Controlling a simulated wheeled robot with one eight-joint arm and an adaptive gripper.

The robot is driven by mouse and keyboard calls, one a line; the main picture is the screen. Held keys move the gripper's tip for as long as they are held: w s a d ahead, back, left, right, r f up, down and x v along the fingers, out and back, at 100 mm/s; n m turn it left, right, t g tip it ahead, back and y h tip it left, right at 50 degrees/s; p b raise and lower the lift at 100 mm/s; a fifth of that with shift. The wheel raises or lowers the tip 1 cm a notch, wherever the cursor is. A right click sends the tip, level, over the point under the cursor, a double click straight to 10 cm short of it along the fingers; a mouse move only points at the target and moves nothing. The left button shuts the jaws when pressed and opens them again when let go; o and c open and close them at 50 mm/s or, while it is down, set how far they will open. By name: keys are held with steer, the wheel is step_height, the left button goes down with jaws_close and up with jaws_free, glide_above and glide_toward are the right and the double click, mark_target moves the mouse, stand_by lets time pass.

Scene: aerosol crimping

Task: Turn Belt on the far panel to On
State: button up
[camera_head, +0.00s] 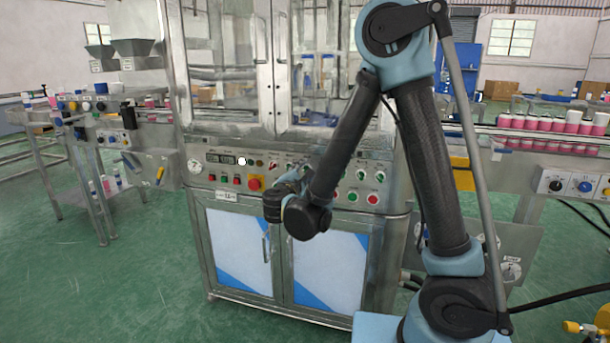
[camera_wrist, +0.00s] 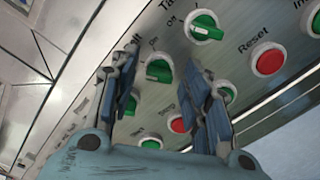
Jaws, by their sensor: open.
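The cabinet's control panel (camera_head: 225,171) faces me below the glass doors. In the wrist view, the panel (camera_wrist: 220,60) carries green rotary knobs. One green knob (camera_wrist: 160,70) lies between my fingers in the picture, with "On" printed by it. Another green knob (camera_wrist: 205,27) is farther up, with On and Off marks. My gripper (camera_wrist: 161,62) is open and empty, close to the panel; contact is unclear. In the head view my gripper (camera_head: 272,202) is before the panel, partly hidden by my wrist.
A red Reset button (camera_wrist: 268,62), a red button (camera_wrist: 180,124) and a green button (camera_wrist: 150,143) surround the knobs. A red emergency stop (camera_head: 255,183) sits on the panel's left part. Conveyors with pink bottles (camera_head: 560,124) flank the cabinet. Green floor is clear at lower left.

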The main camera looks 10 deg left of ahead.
jaws_close()
